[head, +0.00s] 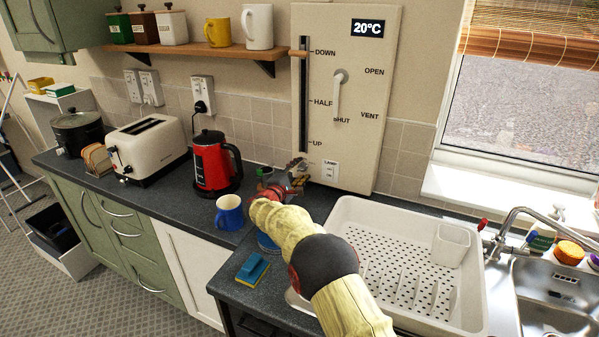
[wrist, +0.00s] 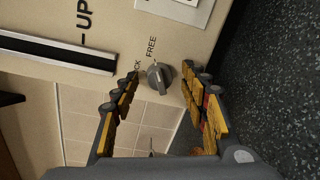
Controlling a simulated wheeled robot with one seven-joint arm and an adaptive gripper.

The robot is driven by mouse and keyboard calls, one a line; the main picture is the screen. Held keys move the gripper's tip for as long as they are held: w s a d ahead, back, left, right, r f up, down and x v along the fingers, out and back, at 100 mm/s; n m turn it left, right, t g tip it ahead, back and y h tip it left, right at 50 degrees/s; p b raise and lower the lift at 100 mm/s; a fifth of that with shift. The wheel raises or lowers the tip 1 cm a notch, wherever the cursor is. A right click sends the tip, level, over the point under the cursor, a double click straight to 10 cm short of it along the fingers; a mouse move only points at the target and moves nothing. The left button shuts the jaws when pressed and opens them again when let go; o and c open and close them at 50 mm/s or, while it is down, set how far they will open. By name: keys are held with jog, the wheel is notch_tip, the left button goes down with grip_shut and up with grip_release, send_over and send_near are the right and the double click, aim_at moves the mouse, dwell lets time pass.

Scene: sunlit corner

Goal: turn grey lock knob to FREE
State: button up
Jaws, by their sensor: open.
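The grey lock knob (wrist: 160,76) is on the cream control panel (wrist: 110,18) in the wrist view, beside the word FREE and a word partly hidden by a finger, of which "CK" shows. The knob has a pale mark on its face; I cannot tell surely which word it points at. My gripper (wrist: 163,84) is open, with one yellow and black finger on each side of the knob and gaps between. In the head view my gripper (head: 283,183) is at the panel's lower left corner and hides the knob.
The panel (head: 375,150) carries a slot with a wooden handle (head: 298,53) at DOWN and a grey lever (head: 338,95) pointing down towards SHUT. A red kettle (head: 212,165) and blue mug (head: 230,212) stand left of my gripper. A white dish rack (head: 400,265) stands right.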

jog(key=v, duration=1.2)
